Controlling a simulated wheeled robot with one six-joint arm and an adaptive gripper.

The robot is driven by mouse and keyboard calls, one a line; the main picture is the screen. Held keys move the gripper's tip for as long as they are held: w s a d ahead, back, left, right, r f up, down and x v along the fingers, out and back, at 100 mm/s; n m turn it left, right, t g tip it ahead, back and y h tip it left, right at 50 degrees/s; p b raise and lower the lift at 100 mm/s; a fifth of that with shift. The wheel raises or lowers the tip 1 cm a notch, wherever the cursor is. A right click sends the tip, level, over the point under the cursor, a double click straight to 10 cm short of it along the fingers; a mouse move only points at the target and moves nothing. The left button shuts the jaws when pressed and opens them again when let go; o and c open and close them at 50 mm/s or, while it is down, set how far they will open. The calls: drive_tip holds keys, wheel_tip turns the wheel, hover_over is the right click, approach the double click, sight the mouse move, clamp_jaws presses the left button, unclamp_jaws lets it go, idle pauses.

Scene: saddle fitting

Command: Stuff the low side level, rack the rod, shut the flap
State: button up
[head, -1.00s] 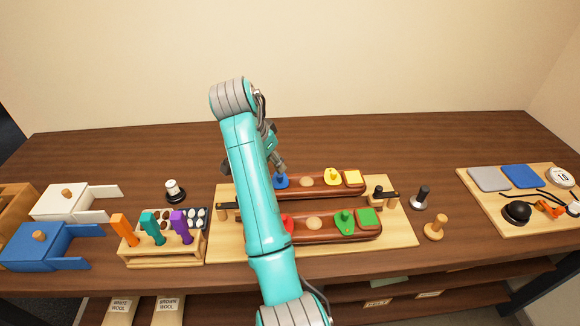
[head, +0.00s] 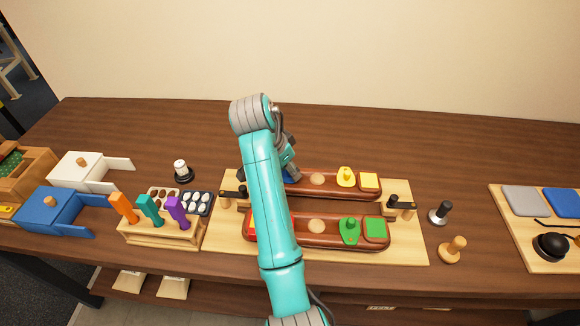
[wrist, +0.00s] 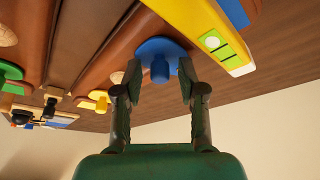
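My gripper (wrist: 158,80) is open, with its fingers on either side of the blue flap's knob (wrist: 160,72). Gaps show between the fingertips and the knob. The blue flap (wrist: 160,48) lies at one end of the rear brown panel (head: 327,186); whether it covers an opening is hidden. Beside it in the wrist view is a yellow level (wrist: 222,48) with a green vial; I cannot read its tilt. Orange (head: 122,206), teal (head: 150,208) and purple (head: 177,211) rods stand in the wooden rack (head: 160,237). My arm hides part of both panels.
The front panel (head: 318,238) has a green flap (head: 349,231) and green square (head: 375,228); the rear has a yellow flap (head: 346,177). White (head: 85,170) and blue (head: 52,211) boxes stand left. Dark posts (head: 393,204) flank the panels. The table behind is clear.

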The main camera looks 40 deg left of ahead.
sight(303, 167)
clamp_jaws()
drive_tip(key=shift+d+n, duration=0.1)
drive_tip(key=shift+n, duration=0.2)
drive_tip(key=n+y, duration=0.1)
drive_tip(key=n, duration=0.1)
drive_tip(key=w+d+n+y, duration=0.1)
drive_tip(key=n, duration=0.3)
drive_tip(key=n+y, duration=0.1)
drive_tip(key=shift+w+d, duration=0.25)
drive_tip(key=shift+w, duration=0.15)
drive_tip(key=n, duration=0.2)
drive_tip(key=w+n+g+y, duration=0.1)
drive_tip(key=shift+d+n, duration=0.1)
drive_tip(key=shift+n, duration=0.3)
drive_tip(key=n, duration=0.1)
drive_tip(key=w+n+g+y, duration=0.1)
drive_tip(key=n, duration=0.3)
drive_tip(key=shift+w+g, duration=0.3)
drive_tip(key=shift+g, duration=0.1)
drive_tip(key=shift+w+a+n+g, duration=0.25)
drive_tip(key=shift+n+g, duration=0.1)
drive_tip(key=shift+n, duration=0.7)
drive_tip(key=shift+w+a+n+g, duration=0.25)
drive_tip(key=shift+n+g, duration=0.1)
drive_tip(key=shift+n, duration=0.7)
drive_tip(key=shift+y, duration=0.3)
